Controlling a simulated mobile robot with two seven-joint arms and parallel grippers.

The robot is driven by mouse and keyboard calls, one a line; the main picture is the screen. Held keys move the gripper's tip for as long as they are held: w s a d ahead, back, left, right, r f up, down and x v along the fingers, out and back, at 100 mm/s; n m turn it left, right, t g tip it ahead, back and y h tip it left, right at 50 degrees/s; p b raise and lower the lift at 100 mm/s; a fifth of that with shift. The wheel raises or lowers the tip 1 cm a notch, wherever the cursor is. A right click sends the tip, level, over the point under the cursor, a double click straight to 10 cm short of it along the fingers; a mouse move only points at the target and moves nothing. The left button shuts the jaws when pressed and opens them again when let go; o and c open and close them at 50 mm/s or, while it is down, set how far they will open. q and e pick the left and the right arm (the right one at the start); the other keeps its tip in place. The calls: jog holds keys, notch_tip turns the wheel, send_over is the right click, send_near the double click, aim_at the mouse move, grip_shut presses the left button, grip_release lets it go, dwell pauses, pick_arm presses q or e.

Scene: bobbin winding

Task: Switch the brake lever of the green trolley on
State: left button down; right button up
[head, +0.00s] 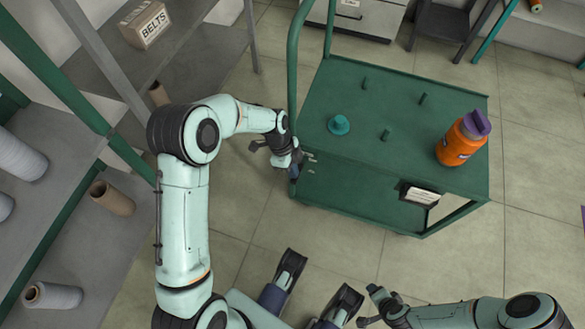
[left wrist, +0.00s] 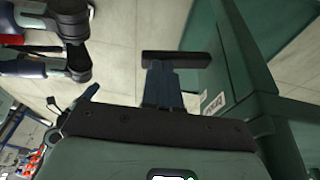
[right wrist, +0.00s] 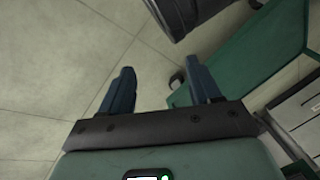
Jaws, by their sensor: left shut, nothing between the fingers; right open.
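The green trolley (head: 345,185) stands right of centre in the head view; its side also shows in the left wrist view (left wrist: 215,60). My left gripper (head: 295,170) is at the trolley's near left corner, below the push handle (head: 293,60). In the left wrist view its fingers (left wrist: 163,82) are shut together. A dark flat bar (left wrist: 175,58) lies across just beyond the fingertips; it may be the brake lever, but I cannot tell whether they touch. No lever shows clearly in the head view. My right gripper (head: 372,306) is open and empty near the bottom; its fingers (right wrist: 162,85) are apart.
On the trolley are an orange bottle (head: 462,140) with a purple cap, a teal knob-like piece (head: 339,125) and short green pegs. Shelves with spools (head: 52,295) and a BELTS box (head: 145,24) stand at the left.

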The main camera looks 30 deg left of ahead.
aim_at(291, 180)
pick_arm(q)
jog(key=shift+s+f+t, duration=0.2)
jog(key=shift+t, duration=0.1)
pick_arm(e)
jog(key=shift+s+f, duration=0.25)
pick_arm(q)
jog(key=shift+s+f, duration=0.1)
pick_arm(e)
jog(key=shift+s+f, duration=0.15)
pick_arm(q)
jog(key=shift+s+d+f+t+b, duration=0.1)
jog(key=shift+s+f+t+b, duration=0.35)
jog(key=shift+f+t+b, duration=0.4)
jog(key=shift+s+d+f+y, duration=0.1)
jog(key=shift+s+f+y, duration=0.1)
jog(key=shift+f+y, duration=0.15)
jog(key=shift+s+f, duration=0.25)
jog(key=shift+f, duration=0.55)
pick_arm(e)
jog(key=shift+s+d+f+g, duration=0.2)
jog(key=shift+s+f+g, duration=0.3)
jog(key=shift+s+f, duration=0.65)
jog(key=shift+r, duration=0.1)
